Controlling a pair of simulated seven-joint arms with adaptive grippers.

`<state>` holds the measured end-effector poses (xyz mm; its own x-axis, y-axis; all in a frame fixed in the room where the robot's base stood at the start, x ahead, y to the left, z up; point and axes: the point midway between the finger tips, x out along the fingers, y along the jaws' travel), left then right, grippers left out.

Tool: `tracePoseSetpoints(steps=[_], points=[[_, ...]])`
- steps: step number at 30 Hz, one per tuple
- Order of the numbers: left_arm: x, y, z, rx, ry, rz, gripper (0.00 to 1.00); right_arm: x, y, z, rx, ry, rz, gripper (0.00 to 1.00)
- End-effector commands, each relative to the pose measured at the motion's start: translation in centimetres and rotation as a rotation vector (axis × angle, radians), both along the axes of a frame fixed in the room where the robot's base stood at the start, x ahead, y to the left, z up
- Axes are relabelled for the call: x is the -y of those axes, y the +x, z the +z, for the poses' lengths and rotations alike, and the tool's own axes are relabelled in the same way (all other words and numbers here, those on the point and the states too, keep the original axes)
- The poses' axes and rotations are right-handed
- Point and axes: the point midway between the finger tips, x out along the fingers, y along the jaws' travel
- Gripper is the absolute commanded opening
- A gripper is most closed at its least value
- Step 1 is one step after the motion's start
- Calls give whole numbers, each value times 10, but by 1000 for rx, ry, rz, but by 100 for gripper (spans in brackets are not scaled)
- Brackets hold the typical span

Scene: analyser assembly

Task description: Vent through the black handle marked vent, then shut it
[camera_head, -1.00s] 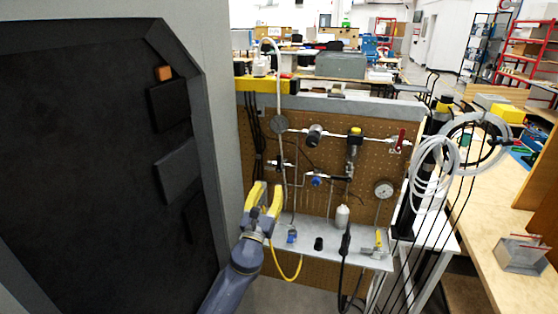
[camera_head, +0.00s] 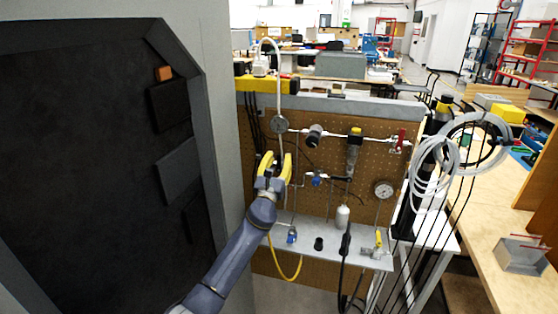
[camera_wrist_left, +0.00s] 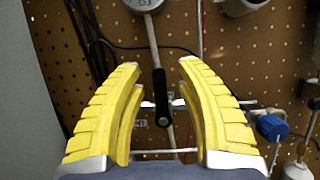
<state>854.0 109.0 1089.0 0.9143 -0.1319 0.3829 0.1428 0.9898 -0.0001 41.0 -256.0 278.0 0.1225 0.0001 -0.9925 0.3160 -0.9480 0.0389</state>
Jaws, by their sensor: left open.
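The black vent handle (camera_wrist_left: 157,85) is a slim lever in the left wrist view. It runs up the picture from a round pivot on a thin pipe, between my open fingers and apart from both. A partly hidden label (camera_wrist_left: 138,123), ending in "NT", sits beside the pivot. My left gripper (camera_head: 275,166) has yellow fingers and is open and empty in front of the pegboard. It hides the handle in the head view. It also shows in the left wrist view (camera_wrist_left: 160,72). My right gripper is not in view.
The pegboard (camera_head: 330,213) carries a round gauge (camera_head: 279,124), a blue knob (camera_head: 316,180), a red handle (camera_head: 401,140) and another gauge (camera_head: 383,189). A grey shelf (camera_head: 345,252) juts out below. A dark panel (camera_head: 90,170) stands left. Coiled hoses (camera_head: 432,165) hang right.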

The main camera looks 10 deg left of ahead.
Motion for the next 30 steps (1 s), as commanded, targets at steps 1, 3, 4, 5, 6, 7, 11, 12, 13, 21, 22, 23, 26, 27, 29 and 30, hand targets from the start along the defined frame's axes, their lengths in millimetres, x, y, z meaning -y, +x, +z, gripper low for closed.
tracePoseSetpoints(steps=[1,3,4,5,6,7,11,12,13,21,22,23,26,27,29,30], points=[[0,1,0,0,1,0,36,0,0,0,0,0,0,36],[0,1,0,0,0,0,36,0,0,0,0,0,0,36],[0,1,0,0,0,0,36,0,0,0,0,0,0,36],[0,1,0,0,0,0,36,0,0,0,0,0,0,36],[0,1,0,0,0,0,36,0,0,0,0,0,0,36],[0,1,0,0,0,0,36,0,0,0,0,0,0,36],[0,1,0,0,0,0,37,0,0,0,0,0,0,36],[0,1,0,0,0,0,32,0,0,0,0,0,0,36],[0,1,0,0,0,0,29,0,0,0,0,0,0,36],[0,1,0,-1,0,0,0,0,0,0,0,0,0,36],[0,1,0,-1,0,0,0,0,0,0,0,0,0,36],[0,1,0,-1,0,0,0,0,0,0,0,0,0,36],[0,1,0,0,0,0,0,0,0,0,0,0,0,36],[0,1,0,0,0,0,0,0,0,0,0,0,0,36],[0,1,0,0,0,0,0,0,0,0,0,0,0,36],[0,1,0,0,-2,0,0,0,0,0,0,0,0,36]])
